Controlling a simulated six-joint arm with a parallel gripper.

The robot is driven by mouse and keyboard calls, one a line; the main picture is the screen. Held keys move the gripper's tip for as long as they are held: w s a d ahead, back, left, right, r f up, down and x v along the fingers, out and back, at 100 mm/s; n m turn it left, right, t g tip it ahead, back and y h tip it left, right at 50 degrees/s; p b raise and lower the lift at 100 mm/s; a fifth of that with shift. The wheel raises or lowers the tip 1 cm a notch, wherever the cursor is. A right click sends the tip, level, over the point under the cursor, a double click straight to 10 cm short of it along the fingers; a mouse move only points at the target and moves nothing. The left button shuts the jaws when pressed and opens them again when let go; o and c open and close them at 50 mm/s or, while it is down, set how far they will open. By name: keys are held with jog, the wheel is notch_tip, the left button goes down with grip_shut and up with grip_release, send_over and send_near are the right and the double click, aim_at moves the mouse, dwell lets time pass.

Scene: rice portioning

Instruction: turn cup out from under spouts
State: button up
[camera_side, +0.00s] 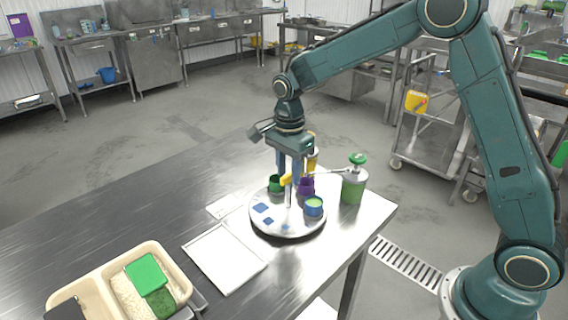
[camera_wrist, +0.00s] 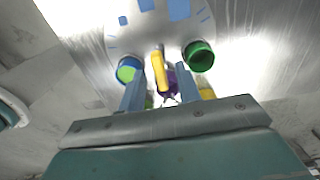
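A round grey turntable (camera_side: 262,228) with blue square marks stands on the table. On it are a green cup (camera_side: 274,184), a purple cup (camera_side: 306,186) and a blue cup (camera_side: 314,207) with light green content. A yellow handle (camera_side: 286,180) stands above the turntable on a thin post; it also shows in the wrist view (camera_wrist: 159,70). A green pump bottle (camera_side: 352,188) stands at the right, its spout reaching left towards the purple cup. A yellow bottle (camera_side: 312,160) is behind. My gripper (camera_wrist: 161,92) is open, pointing down, its blue fingers either side of the handle with gaps visible.
A flat white tray (camera_side: 225,258) lies on the steel table (camera_side: 120,215) at the front. A beige divided container (camera_side: 88,284) with rice and a green block (camera_side: 146,274) stands at the front left. The left of the table is clear.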

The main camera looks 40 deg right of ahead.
notch_tip(320, 180, up, 14)
dwell(0.7)
jog(key=shift+f, duration=0.1)
jog(key=s+d+r+n+t, duration=0.1)
jog(key=s+r+n+t, duration=0.15)
jog(key=s+n, duration=0.4)
jog(key=s+d+r+n+t, duration=0.1)
jog(key=s+r+n, duration=0.2)
jog(key=s, duration=0.7)
jog(key=s+f+n+t, duration=0.1)
jog(key=s+f+n, duration=0.1)
jog(key=s+n, duration=0.2)
jog(key=s+d+f+n+t, duration=0.1)
jog(key=s+n, duration=0.3)
jog(key=s, duration=0.4)
jog(key=shift+s+f, duration=0.3)
jog(key=shift+f, duration=0.55)
